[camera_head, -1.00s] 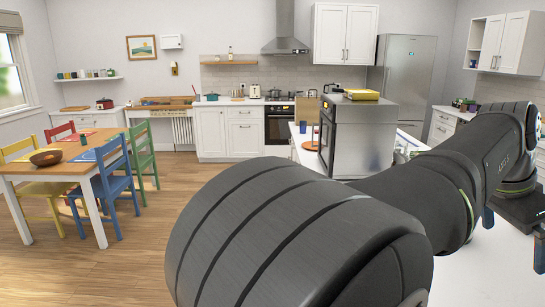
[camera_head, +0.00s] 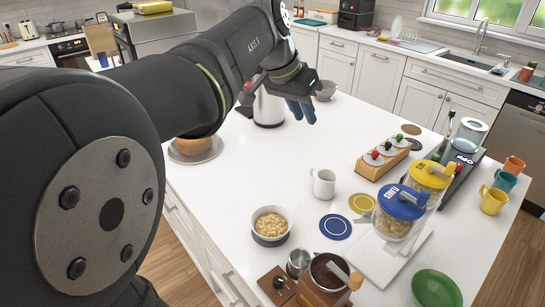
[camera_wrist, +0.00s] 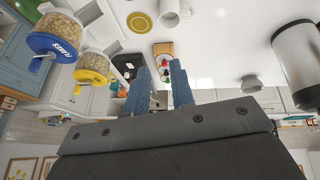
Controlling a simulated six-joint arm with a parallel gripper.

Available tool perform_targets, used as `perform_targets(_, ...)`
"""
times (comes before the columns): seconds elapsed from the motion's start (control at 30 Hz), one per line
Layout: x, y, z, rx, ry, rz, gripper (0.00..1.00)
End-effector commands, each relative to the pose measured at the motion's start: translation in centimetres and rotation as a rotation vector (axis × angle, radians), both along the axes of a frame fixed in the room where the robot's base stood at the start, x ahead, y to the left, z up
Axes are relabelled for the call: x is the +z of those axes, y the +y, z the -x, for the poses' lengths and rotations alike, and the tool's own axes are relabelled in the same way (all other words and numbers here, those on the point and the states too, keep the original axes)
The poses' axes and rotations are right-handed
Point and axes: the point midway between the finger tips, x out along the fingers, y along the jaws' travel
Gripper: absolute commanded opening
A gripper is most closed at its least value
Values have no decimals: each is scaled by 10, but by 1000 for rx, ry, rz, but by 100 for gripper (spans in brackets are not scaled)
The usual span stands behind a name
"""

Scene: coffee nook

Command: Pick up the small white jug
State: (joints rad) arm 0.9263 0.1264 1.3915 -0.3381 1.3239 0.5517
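A small white jug (camera_head: 324,183) with a handle stands upright on the white island worktop, near its middle. It also shows at the top of the wrist view (camera_wrist: 170,14), partly cut off by the frame edge. My gripper (camera_head: 304,110) hangs above the worktop, behind the jug and slightly left of it in the head view. Its two blue fingers (camera_wrist: 159,68) are spread apart in the wrist view, with nothing held between them. The jug is apart from the fingers.
A bowl of food (camera_head: 270,222), blue coaster (camera_head: 335,227) and yellow coaster (camera_head: 362,203) are near the jug. Blue-lidded (camera_head: 398,212) and yellow-lidded (camera_head: 429,178) dispensers stand right. A kettle (camera_head: 268,108) stands behind. A wooden rack (camera_head: 383,158) is back right. Worktop left of the jug is clear.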

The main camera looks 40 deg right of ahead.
Motion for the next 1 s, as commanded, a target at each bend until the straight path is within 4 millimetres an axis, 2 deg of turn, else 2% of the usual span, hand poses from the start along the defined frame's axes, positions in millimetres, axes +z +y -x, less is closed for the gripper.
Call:
perform_targets(0.1,-34,-9,9,187,238,42,22)
perform_targets(0.27,-75,-21,18,533,637,86,22)
perform_targets(0.47,-117,-26,9,1021,1144,99,22)
perform_targets(0.63,-155,-15,-14,1468,1577,85,22)
perform_targets(0.8,-192,8,-38,1854,1942,69,22)
perform_targets(1.0,-216,27,-51,2085,2166,65,22)
